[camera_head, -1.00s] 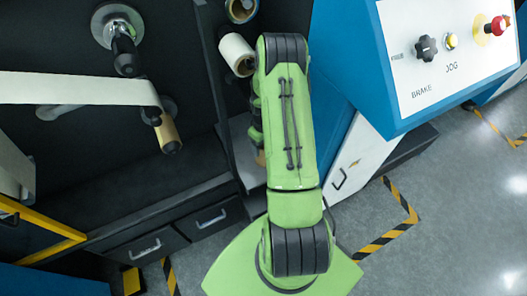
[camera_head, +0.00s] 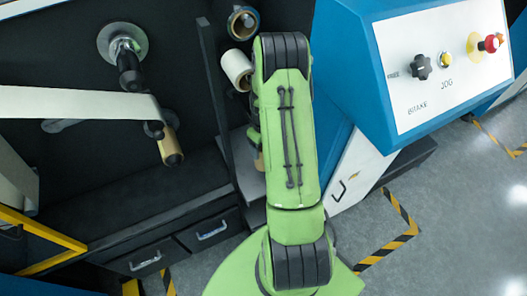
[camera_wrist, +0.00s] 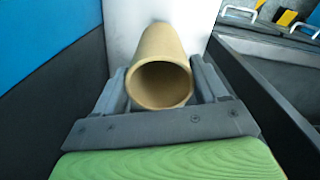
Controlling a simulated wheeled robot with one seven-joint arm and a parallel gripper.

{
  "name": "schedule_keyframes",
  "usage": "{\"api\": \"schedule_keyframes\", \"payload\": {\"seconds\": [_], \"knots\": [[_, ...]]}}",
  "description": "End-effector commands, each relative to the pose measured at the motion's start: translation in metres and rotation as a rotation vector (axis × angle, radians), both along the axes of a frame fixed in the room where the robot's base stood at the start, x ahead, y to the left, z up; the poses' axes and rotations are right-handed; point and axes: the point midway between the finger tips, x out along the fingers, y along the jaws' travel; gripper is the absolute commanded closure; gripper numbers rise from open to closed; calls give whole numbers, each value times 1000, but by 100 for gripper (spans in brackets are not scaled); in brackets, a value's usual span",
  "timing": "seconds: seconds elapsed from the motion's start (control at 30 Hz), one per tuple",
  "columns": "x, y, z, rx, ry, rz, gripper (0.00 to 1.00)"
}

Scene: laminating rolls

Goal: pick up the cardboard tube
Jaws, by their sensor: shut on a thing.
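The cardboard tube (camera_wrist: 160,45) is tan and hollow, and its open end faces the camera in the wrist view. My gripper (camera_wrist: 162,76) has one grey finger on each side of the tube and is shut on it. The far end of the tube lies against a pale surface, and I cannot tell whether it touches it. In the head view my green arm hides the gripper. A small tan piece (camera_head: 259,161) shows at the arm's left edge; I cannot tell if it is the same tube.
A tan core (camera_head: 170,148) sits on a spindle with a white web passing above it. A white roll (camera_head: 237,69) is close to my arm's upper left. A dark upright panel (camera_head: 217,110) stands left of my arm. A blue control box (camera_head: 350,60) is at right, with open floor below.

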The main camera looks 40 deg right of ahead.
Motion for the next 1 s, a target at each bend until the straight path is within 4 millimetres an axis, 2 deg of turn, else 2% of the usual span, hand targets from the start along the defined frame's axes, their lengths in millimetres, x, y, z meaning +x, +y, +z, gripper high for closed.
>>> {"api": "schedule_keyframes", "payload": {"seconds": [0.03, 0.17, 0.5, 0.7, 0.83, 1.0], "knots": [[-1, 3, 8, 0, 0, 2, 74], [-10, 31, 5, 3, 3, 4, 74], [-38, 122, 4, 1, 3, 9, 74], [-52, 166, 4, 1, 1, 7, 74], [-57, 182, 4, 0, 1, 3, 74], [-59, 188, 4, -1, 0, 0, 74]]}}
